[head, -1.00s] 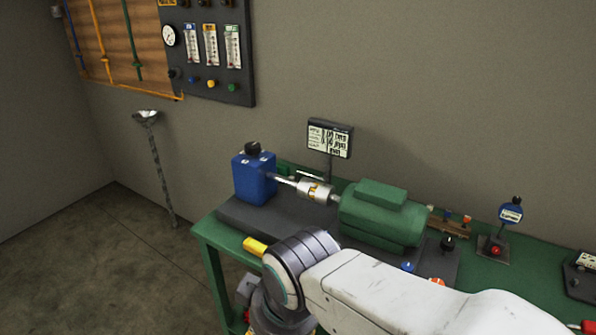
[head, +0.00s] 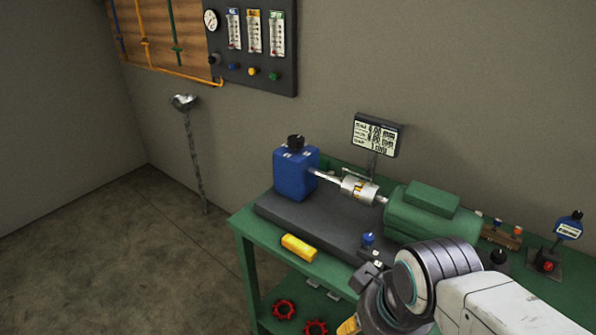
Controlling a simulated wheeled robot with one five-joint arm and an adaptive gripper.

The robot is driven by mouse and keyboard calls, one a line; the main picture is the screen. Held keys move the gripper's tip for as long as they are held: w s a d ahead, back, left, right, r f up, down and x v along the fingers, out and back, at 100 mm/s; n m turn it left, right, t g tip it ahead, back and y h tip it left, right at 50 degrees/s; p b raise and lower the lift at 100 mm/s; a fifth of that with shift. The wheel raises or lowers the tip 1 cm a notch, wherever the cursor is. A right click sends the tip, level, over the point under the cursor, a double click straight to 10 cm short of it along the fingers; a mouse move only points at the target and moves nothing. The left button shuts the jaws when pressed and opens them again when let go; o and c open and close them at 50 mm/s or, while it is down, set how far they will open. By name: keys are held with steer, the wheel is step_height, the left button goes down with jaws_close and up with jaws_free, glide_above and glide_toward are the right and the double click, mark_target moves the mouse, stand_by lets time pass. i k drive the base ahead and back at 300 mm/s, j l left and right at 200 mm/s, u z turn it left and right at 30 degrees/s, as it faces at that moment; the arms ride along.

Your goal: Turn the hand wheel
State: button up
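Two small red wheels lie on the lower shelf of the green bench, one (head: 284,309) near its left end and the other (head: 317,328) to its right at the bottom edge. I cannot tell which wheel the task means. A silver coupling (head: 359,189) joins the blue block (head: 295,174) to the green motor (head: 430,212) on the bench top. My arm's wrist is at the bottom right, in front of the motor. My gripper's fingers cannot be made out clearly, so whether it is open or shut is hidden.
The green bench (head: 262,232) stands against the wall. A yellow block (head: 299,247) lies near its front edge. A small display (head: 375,135) stands behind the coupling. A gauge panel (head: 252,50) hangs on the wall.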

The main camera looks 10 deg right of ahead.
mark_target(296, 143)
steer(key=j+u, duration=0.6)
steer(key=i+j+u, duration=0.65)
steer(key=u, duration=0.2)
steer(key=i+z, duration=0.15)
steer(key=i, duration=0.4)
steer(key=i+j+z, duration=0.1)
steer(key=i, duration=0.45)
steer(key=i+j+z, duration=0.15)
steer(key=i, duration=0.4)
steer(key=i+l+z, duration=0.1)
steer(key=i+z, duration=0.6)
steer(key=z, duration=0.15)
steer(key=i+j+z, duration=0.15)
steer(key=i+z, duration=0.25)
steer(key=i+j+z, duration=0.2)
steer(key=z, duration=0.25)
steer(key=i+l+z, duration=0.2)
steer(key=i+z, duration=0.15)
steer(key=i+l+z, duration=0.1)
steer(key=i+z, duration=0.25)
steer(key=i, duration=0.15)
steer(key=i+l+u, duration=0.1)
steer(key=i+l, duration=0.15)
steer(key=i+l+u, duration=0.1)
steer(key=l, duration=0.3)
steer(key=i, duration=0.1)
